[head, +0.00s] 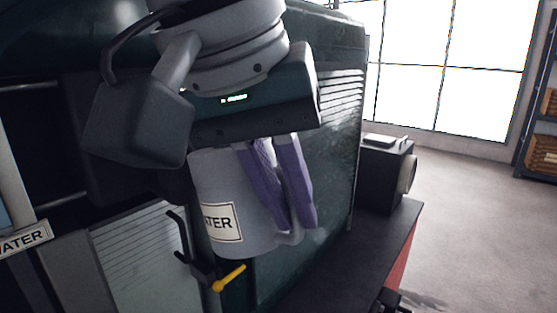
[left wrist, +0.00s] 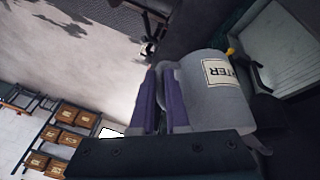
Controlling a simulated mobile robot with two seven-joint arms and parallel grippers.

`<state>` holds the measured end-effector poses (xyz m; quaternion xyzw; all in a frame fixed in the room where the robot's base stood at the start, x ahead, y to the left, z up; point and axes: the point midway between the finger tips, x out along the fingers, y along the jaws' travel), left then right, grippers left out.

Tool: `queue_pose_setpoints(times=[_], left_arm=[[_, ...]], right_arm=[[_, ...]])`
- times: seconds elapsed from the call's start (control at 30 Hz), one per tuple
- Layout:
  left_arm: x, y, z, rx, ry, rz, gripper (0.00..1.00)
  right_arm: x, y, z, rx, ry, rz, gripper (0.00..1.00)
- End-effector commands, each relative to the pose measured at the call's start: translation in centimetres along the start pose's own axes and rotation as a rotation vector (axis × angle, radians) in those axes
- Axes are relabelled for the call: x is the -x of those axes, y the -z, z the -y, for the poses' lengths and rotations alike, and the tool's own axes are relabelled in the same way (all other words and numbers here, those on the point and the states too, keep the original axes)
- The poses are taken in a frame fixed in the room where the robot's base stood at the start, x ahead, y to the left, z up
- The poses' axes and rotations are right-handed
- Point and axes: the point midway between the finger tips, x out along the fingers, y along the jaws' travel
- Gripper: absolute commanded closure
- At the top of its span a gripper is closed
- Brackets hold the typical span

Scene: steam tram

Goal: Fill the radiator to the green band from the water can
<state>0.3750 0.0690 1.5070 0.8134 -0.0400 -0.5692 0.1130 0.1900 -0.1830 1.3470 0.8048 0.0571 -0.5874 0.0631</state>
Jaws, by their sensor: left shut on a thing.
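My left gripper (head: 297,226) is shut on the handle side of the grey water can (head: 217,180), whose label is partly cut off and reads "ATER". The can hangs close in front of the dark green tram body and looks nearly upright in the head view. In the left wrist view the purple fingers of my left gripper (left wrist: 163,72) reach along the handle beside the can (left wrist: 222,112). A plate (head: 22,239) reading "ATER" is at the left edge, below a pale upright tube (head: 12,175). I see no green band or filler opening. My right gripper is out of view.
A lever with a yellow grip (head: 230,279) sticks out just below the can. A slatted panel (head: 150,262) is behind it. A dark box (head: 384,175) stands on the ledge at right. Shelves with crates (left wrist: 60,137) stand far off; the floor between is clear.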

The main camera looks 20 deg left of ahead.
Motion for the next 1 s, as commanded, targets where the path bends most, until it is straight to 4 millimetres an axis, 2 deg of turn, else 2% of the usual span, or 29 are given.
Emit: queue_pose_setpoints(times=[0.3, 1.0], left_arm=[[0.9, 0.3, -0.3, 0.030, -0.057, 0.033, 1.00], [0.8, 0.2, -0.3, 0.032, -0.063, 0.035, 1.00]], right_arm=[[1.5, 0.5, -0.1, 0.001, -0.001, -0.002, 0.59], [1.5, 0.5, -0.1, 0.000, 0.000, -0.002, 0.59]])
